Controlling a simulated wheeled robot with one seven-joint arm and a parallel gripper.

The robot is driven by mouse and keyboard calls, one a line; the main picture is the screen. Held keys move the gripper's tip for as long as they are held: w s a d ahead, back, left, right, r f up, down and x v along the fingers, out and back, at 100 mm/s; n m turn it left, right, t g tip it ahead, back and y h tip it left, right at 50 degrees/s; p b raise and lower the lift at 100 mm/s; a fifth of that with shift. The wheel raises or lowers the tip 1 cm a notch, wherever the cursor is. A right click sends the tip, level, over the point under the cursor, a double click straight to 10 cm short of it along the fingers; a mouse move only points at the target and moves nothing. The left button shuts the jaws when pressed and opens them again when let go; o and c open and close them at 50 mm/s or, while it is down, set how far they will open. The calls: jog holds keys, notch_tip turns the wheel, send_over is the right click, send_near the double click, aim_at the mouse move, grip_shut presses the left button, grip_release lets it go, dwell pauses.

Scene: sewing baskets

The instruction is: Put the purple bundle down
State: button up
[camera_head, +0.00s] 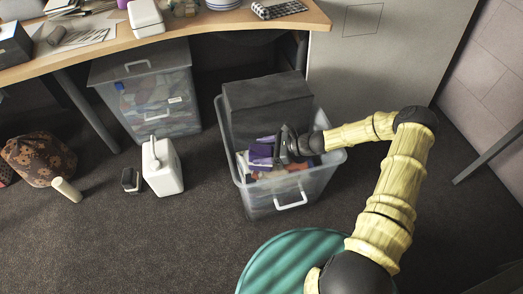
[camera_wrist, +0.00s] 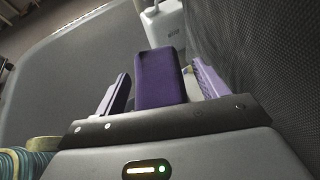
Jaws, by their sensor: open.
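The purple bundle (camera_head: 261,154) is in the clear plastic bin (camera_head: 331,159), at its left part, on top of other coloured items. In the wrist view the purple bundle (camera_wrist: 160,80) stands between the two fingers of my gripper (camera_wrist: 161,69), with a gap showing on each side. My gripper (camera_head: 277,149) is open around it, low inside the bin's opening. The bundle's underside and what it rests on are hidden.
A dark grey box (camera_head: 267,103) fills the back of the bin. A white container (camera_head: 162,167) and a small dark item (camera_head: 131,180) stand on the floor to the left. A lidded clear bin (camera_head: 150,95) is under the desk (camera_head: 205,23).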

jog(key=shift+d+r, duration=0.2)
jog(key=shift+r, duration=0.1)
jog(key=p+v, duration=0.4)
jog(key=v, duration=0.7)
jog(key=shift+d, duration=0.15)
